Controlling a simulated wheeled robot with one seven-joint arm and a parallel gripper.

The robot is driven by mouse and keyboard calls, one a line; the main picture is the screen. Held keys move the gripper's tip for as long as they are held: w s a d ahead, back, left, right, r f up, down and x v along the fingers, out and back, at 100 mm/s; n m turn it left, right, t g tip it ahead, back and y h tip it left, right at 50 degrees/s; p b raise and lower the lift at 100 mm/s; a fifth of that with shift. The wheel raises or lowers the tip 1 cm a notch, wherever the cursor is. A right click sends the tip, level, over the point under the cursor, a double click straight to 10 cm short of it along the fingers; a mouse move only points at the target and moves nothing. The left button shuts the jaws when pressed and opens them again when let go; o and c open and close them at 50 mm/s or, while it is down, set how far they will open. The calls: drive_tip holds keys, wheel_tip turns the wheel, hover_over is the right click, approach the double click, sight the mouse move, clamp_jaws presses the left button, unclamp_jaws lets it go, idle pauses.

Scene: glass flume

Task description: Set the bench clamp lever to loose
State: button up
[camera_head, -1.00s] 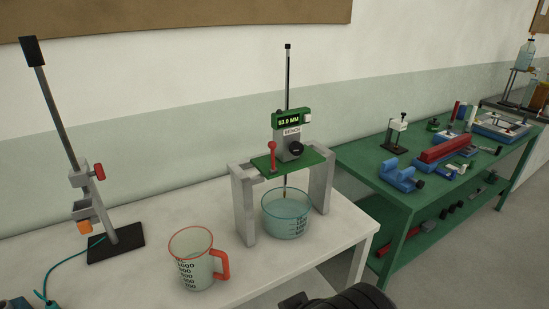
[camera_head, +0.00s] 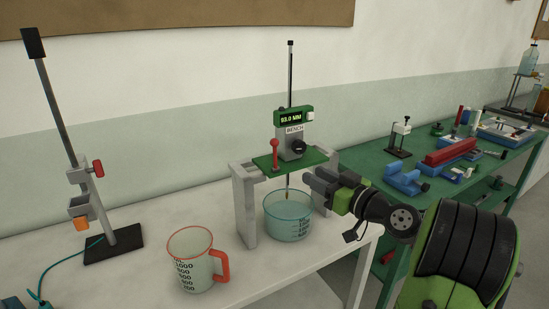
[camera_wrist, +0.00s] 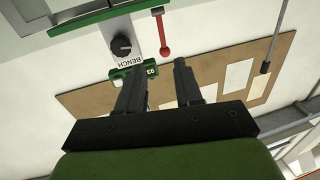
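The bench clamp lever is a red lever with a round knob (camera_head: 275,146), standing upright on the green plate (camera_head: 302,161) of the bench gauge. It also shows in the wrist view (camera_wrist: 160,14), near the top centre. The gauge body (camera_head: 294,129) is labelled BENCH, with a black knob and a green display (camera_head: 294,117) reading about 93.0 MM. My gripper (camera_head: 308,178) is right of the lever and lower, beside the right leg of the stand. In the wrist view its two fingers (camera_wrist: 160,78) are apart with nothing between them, and the lever is beyond them.
The plate rests on a grey stand (camera_head: 243,205) over a glass bowl (camera_head: 288,216) of water. A measuring jug (camera_head: 192,258) with a red handle stands front left. A clamp stand (camera_head: 112,238) is farther left. A green table (camera_head: 440,205) with tools is at right.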

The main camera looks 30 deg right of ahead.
sight(276, 156)
drive_tip(key=p+x, duration=0.1)
drive_tip(key=x, duration=0.6)
drive_tip(key=p+x, duration=0.2)
drive_tip(key=x, duration=0.6)
drive_tip(key=shift+w+a, duration=0.2)
drive_tip(key=shift+a, duration=0.1)
drive_tip(key=shift+c, duration=0.3)
clamp_jaws()
